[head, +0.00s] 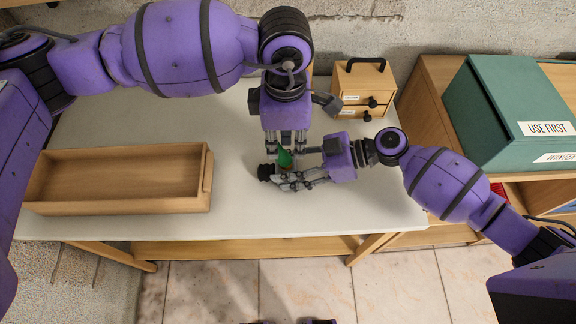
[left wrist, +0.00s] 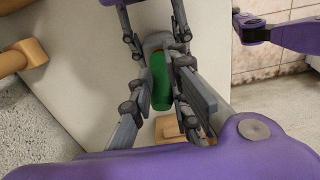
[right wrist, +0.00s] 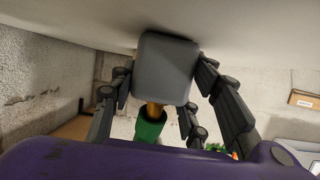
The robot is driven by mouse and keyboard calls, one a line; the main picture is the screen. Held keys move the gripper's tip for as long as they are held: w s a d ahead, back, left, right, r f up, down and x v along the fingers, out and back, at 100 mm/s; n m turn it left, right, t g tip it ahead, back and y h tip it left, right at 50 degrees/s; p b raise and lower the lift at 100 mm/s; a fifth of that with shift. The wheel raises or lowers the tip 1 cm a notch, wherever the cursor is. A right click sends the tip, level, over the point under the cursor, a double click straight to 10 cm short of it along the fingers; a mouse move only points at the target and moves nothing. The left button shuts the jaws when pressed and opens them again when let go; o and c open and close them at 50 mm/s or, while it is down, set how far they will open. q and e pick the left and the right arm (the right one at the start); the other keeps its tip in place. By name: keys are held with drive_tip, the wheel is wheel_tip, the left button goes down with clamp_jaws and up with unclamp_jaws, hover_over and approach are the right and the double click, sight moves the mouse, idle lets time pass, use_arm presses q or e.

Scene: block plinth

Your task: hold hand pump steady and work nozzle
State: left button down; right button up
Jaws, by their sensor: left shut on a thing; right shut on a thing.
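The hand pump has a green body (head: 285,157), mostly hidden in the head view by my two grippers. In the left wrist view the green body (left wrist: 161,82) lies between the fingers of my left gripper (head: 285,142), which points down from above and is shut on it. In the right wrist view the pump's grey block-shaped nozzle (right wrist: 165,68) joins the green body (right wrist: 150,128) by a short brass-coloured neck (right wrist: 154,108). My right gripper (head: 284,180) comes in from the right, low over the table, and is shut on the nozzle. The exact finger contacts are partly hidden.
A long open wooden tray (head: 120,208) sits on the left of the white table (head: 250,215). A small wooden drawer box (head: 362,88) with a black handle stands at the back right. A green box (head: 500,115) marked "USE FIRST" is on the shelf unit at right. The table's front middle is clear.

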use_arm(q)
drive_tip(key=shift+r, duration=1.6)
drive_tip(key=shift+r, duration=0.1)
wheel_tip(320, 180, up, 4)
drive_tip(key=shift+f, duration=0.1)
use_arm(e)
drive_tip(key=o, duration=1.3)
drive_tip(key=v, duration=1.2)
drive_tip(key=shift+f, duration=0.1)
use_arm(q)
drive_tip(key=shift+s, duration=0.1)
use_arm(e)
drive_tip(key=shift+s, duration=0.1)
